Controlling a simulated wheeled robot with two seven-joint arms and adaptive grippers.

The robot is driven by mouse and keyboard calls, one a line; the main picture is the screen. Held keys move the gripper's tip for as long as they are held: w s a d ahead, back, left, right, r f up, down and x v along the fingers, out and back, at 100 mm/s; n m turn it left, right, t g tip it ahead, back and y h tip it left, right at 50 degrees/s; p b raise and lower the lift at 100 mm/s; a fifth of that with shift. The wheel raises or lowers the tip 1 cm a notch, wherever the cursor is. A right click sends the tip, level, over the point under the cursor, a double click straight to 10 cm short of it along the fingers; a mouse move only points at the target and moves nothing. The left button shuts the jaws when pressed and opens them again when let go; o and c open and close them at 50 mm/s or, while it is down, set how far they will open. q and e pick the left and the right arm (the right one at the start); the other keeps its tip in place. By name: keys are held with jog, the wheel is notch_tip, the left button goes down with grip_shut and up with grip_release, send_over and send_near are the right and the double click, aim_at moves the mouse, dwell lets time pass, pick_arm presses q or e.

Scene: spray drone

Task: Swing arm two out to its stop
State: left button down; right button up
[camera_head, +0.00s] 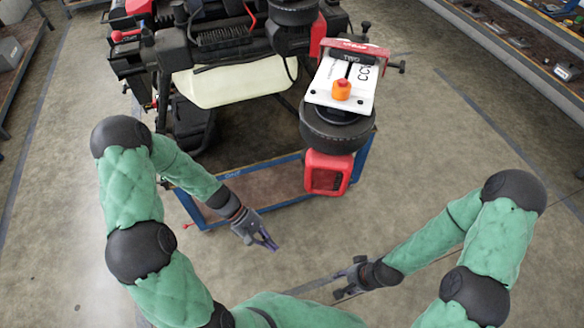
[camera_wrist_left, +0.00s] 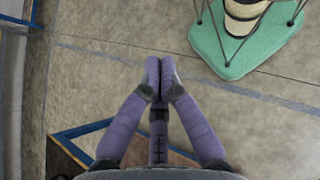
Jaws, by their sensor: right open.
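The spray drone (camera_head: 225,40) stands at the top of the head view, black with red parts and a pale tank (camera_head: 235,82). A white plate marked TWO (camera_head: 362,88) with an orange knob (camera_head: 341,89) lies over a black round motor (camera_head: 337,132) at the drone's near right. Below the motor hangs a red block (camera_head: 327,174). My left gripper (camera_head: 270,243) is below and left of that block, apart from the drone. In the left wrist view its fingertips (camera_wrist_left: 160,70) meet with nothing between them. My right gripper (camera_head: 343,284) is open and empty over the floor.
A blue-framed stand (camera_head: 270,216) is under the drone, and part of it shows in the left wrist view (camera_wrist_left: 85,128). Shelves with small items (camera_head: 530,55) run along the right, and another shelf is at the far left. The floor between is clear.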

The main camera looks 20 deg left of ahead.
pick_arm(q)
jog(key=w+a+r+n+t+h+p, duration=0.2)
jog(key=a+r+h, duration=0.1)
jog(key=r, duration=0.6)
jog(key=w+a+r+n+t+h+p, duration=0.1)
jog(key=w+a+r+n+h, duration=0.15)
jog(key=r, duration=0.65)
jog(key=w+a+r+n+t+h+p, duration=0.1)
jog(key=w+a+r+t+h+p, duration=0.2)
jog(key=r, duration=0.7)
jog(key=d+g, duration=0.1)
jog(key=d, duration=1.2)
jog(key=shift+w+d, duration=0.15)
jog(key=shift+w, duration=0.05)
jog(key=shift+d+f, duration=0.1)
